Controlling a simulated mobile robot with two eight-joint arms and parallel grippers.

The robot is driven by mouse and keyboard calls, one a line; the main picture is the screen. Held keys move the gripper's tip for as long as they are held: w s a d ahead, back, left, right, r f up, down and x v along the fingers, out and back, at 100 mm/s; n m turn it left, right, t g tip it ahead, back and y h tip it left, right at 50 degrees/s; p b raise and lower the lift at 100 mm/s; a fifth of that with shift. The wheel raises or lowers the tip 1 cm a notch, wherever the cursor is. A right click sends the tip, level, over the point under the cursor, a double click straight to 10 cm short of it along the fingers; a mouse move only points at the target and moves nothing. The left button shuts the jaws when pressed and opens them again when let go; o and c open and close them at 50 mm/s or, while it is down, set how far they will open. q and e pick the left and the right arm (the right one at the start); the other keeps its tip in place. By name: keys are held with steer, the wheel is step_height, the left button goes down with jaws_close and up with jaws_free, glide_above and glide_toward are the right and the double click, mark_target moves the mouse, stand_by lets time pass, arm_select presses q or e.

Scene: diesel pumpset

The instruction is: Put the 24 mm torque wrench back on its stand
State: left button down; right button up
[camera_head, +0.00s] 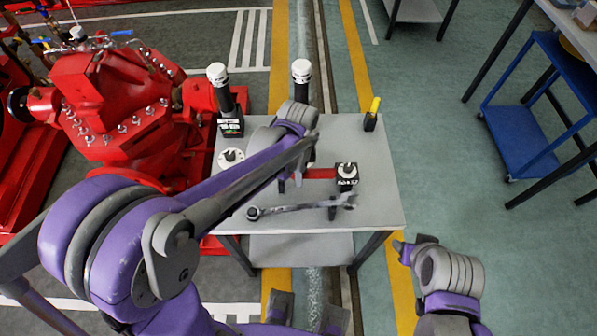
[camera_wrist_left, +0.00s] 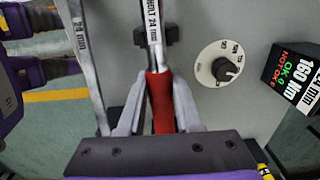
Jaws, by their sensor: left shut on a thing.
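My left gripper (camera_wrist_left: 158,98) is shut on the red handle; in the head view the gripper (camera_head: 290,180) is partly behind my forearm. In the wrist view the shaft lines up with a black bracket (camera_wrist_left: 172,34), which looks like part of the stand. I cannot tell whether the shaft touches it. The wrench's far end is hidden. My right arm (camera_head: 450,272) shows at lower right, its fingers not clear.
On the grey table (camera_head: 375,205) a spanner (camera_head: 300,208) lies along the front. A black block with a knob (camera_head: 347,180) stands at the red handle's right end. A dial (camera_head: 231,158), a display box (camera_head: 230,127), two white-topped black tools and a yellow-topped item (camera_head: 371,115) stand around.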

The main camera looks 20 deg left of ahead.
arm_select(q)
steer(key=shift+f+b, duration=0.4)
steer(key=shift+f, duration=0.15)
steer(key=c, duration=0.5)
jaws_free()
step_height(320, 180, up, 11)
steer(key=shift+f+p, duration=0.1)
steer(key=shift+p, duration=0.4)
steer(key=s+a+n+t+p, duration=0.1)
steer(key=s+a+n+t, duration=0.1)
steer(key=s+n, duration=0.5)
steer(key=s+a+f+n+t, duration=0.1)
steer(key=s+a+n+t, duration=0.2)
steer(key=s+n, duration=0.4)
steer(key=shift+a+f+n+p, duration=0.3)
steer(key=shift+a+n+p, duration=0.1)
steer(key=shift+a, duration=0.4)
